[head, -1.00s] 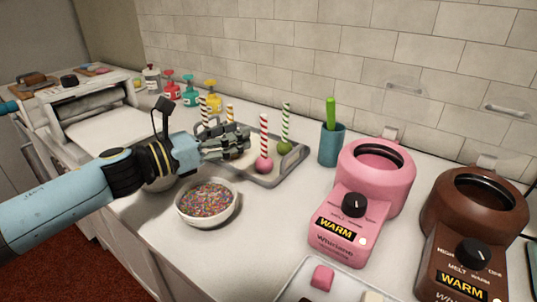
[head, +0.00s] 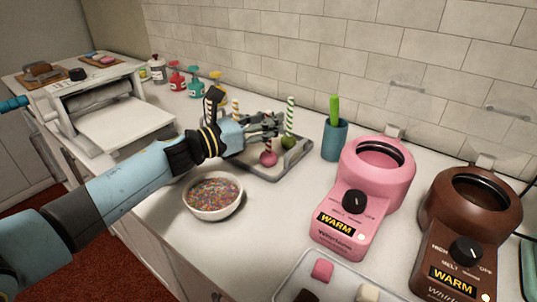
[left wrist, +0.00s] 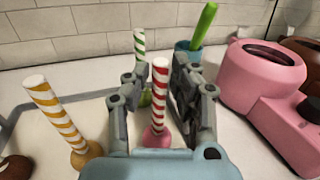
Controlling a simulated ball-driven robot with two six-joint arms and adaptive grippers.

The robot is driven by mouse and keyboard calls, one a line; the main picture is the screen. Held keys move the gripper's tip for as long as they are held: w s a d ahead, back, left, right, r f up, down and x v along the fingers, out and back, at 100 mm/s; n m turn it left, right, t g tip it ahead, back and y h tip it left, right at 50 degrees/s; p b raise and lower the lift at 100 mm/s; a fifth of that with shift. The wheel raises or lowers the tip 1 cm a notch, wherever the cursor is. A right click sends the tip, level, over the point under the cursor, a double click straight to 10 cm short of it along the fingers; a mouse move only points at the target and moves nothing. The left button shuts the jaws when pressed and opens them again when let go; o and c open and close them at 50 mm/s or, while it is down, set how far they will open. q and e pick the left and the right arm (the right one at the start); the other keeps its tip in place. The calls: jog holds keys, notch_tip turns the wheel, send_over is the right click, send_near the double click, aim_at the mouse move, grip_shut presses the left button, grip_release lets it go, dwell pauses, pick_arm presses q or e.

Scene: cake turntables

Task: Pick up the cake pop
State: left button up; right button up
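The pink cake pop (head: 268,159) with a red-striped stick stands stick-up on a grey tray (head: 301,162) in the head view. In the left wrist view its pink ball (left wrist: 156,139) shows low between the fingers, partly hidden by my gripper. My left gripper (head: 266,127) is open, with one finger on each side of the striped stick and gaps showing. A green cake pop (head: 288,142) with a green-striped stick stands just behind. A yellow cake pop (left wrist: 86,156) stands to the left in the wrist view, and a brown one (left wrist: 15,168) at its left edge. My right gripper is not in view.
A bowl of sprinkles (head: 213,195) stands in front of the tray. A blue cup (head: 334,140) with a green handle stands behind right. Pink (head: 350,205) and brown (head: 465,225) melters stand to the right. Counter between bowl and pink melter is clear.

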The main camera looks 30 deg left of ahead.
pick_arm(q)
grip_shut()
dwell(0.4)
